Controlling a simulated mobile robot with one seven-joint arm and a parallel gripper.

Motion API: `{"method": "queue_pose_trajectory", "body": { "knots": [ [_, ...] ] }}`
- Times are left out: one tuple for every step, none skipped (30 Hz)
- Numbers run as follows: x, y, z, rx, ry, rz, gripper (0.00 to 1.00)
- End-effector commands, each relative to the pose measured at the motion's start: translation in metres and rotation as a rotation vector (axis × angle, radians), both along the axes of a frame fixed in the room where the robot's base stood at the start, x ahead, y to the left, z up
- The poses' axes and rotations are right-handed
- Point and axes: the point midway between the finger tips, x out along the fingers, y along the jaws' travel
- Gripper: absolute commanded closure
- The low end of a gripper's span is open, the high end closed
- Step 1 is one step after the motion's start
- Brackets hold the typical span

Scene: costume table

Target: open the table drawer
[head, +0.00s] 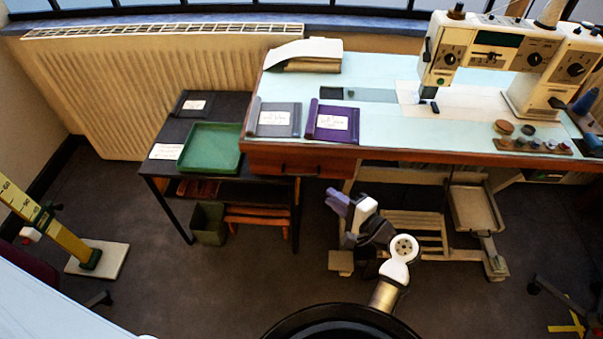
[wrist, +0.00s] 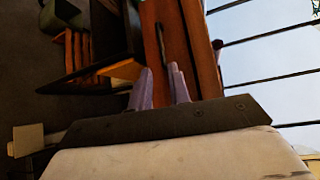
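The table drawer (head: 268,161) is a reddish-brown wooden front under the left end of the sewing table (head: 390,143). It looks closed, set beneath the tabletop edge. In the wrist view, which is turned sideways, the drawer front (wrist: 182,45) stands ahead of my fingers, with a dark bar handle (wrist: 161,45) on it. My gripper (head: 336,202) is below and right of the drawer in the head view, apart from it. Its two lilac fingers also show in the wrist view (wrist: 160,86), with a gap between them and nothing held. The fingertips point toward the handle without touching it.
A low dark side table with a green tray (head: 211,147) stands left of the drawer. A green bin (head: 208,223) and an orange-brown wooden item (head: 260,216) sit below it. A sewing machine (head: 500,60) and two folders lie on top. Open floor lies in front.

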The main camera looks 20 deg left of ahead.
Motion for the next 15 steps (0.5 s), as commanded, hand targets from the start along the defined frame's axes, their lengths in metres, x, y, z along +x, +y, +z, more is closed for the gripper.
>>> {"method": "queue_pose_trajectory", "body": {
  "knots": [
    [0.003, 0.008, 0.001, 0.001, -0.002, 0.005, 0.81],
    [0.005, 0.013, 0.0, 0.001, -0.003, 0.005, 0.81],
    [0.009, 0.019, -0.001, 0.001, -0.003, 0.006, 0.81],
    [0.012, 0.024, -0.001, 0.0, -0.002, 0.005, 0.81],
    [0.015, 0.03, -0.002, -0.001, -0.003, 0.006, 0.81],
    [0.019, 0.038, -0.003, 0.0, -0.003, 0.005, 0.81],
    [0.022, 0.044, -0.004, 0.0, -0.004, 0.006, 0.81],
    [0.025, 0.05, -0.005, 0.0, -0.005, 0.005, 0.81],
    [0.029, 0.058, -0.007, 0.0, -0.004, 0.006, 0.81],
    [0.032, 0.063, -0.007, 0.0, -0.004, 0.005, 0.81],
    [0.035, 0.069, -0.008, 0.0, -0.004, 0.005, 0.81],
    [0.039, 0.076, -0.009, -0.001, -0.005, 0.005, 0.81],
    [0.042, 0.08, -0.01, -0.001, -0.005, 0.004, 0.81],
    [0.045, 0.085, -0.012, 0.0, -0.004, 0.003, 0.81],
    [0.048, 0.091, -0.012, 0.0, -0.005, 0.003, 0.81]
  ]
}}
